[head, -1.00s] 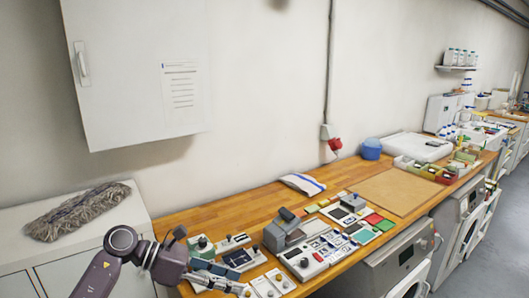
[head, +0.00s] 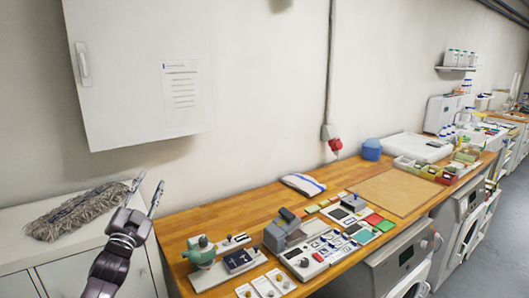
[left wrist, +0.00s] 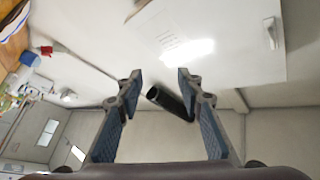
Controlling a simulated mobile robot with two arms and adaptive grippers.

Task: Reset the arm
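My left arm comes in from the lower left in the head view. Its gripper (head: 150,179) is raised at the left end of the wooden bench, with its fingers pointing up and spread apart. In the left wrist view the two fingers (left wrist: 160,75) are open with nothing held between them. A dark cylinder (left wrist: 170,102) shows between the fingers there; I cannot tell what it is. My right gripper is in neither view.
A grey mop head (head: 75,212) lies on the white cabinet beside my arm. A white wall cabinet (head: 130,80) hangs above. The bench (head: 195,222) bears a green-and-white device (head: 203,250), a grey device (head: 285,232), panels and a folded cloth (head: 303,184). The brown board (head: 398,190) is bare.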

